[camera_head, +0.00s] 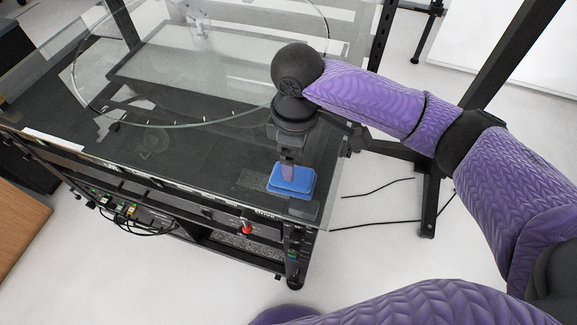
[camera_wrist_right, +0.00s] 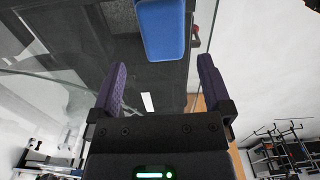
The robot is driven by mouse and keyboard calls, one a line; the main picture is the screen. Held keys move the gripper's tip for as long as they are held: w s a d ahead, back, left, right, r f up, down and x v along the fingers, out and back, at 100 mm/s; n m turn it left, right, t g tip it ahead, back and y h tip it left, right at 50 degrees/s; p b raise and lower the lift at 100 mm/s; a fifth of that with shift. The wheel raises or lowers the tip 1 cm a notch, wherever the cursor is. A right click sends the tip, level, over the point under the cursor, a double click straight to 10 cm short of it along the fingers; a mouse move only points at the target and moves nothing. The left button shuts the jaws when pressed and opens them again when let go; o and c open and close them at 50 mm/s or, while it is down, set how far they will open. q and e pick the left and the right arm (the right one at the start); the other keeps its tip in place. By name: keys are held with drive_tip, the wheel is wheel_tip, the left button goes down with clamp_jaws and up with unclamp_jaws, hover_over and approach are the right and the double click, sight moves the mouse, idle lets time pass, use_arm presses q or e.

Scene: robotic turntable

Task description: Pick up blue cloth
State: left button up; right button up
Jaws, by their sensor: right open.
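The blue cloth (camera_head: 291,180) looks like a small folded block with rounded corners. It lies near the right front corner of the glass-topped table (camera_head: 200,165). In the right wrist view the cloth (camera_wrist_right: 163,28) shows at the top, beyond the fingertips and roughly between their lines. My right gripper (camera_head: 288,171) points down over the cloth in the head view and partly covers its far side. In the wrist view its two purple fingers (camera_wrist_right: 163,66) are spread apart with nothing between them. I cannot tell the exact gap above the cloth. My left gripper is not in view.
A large round glass disc (camera_head: 76,72) lies over the back of the table. Below the table's front edge sit cables (camera_head: 150,228) and a red knob (camera_head: 247,229). A dark metal post (camera_head: 510,55) stands at the right. The tabletop left of the cloth is mostly clear.

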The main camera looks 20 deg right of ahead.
sight(302, 186)
wheel_tip(302, 186, down, 8)
drive_tip(key=b, duration=0.3)
drive_tip(key=shift+a+r, duration=0.1)
drive_tip(key=shift+a, duration=0.05)
drive_tip(key=shift+r, duration=0.15)
drive_tip(key=c, duration=1)
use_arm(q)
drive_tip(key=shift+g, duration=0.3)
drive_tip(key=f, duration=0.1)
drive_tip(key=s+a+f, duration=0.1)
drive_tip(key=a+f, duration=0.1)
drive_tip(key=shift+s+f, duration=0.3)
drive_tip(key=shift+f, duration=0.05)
use_arm(e)
drive_tip(key=shift+o, duration=0.2)
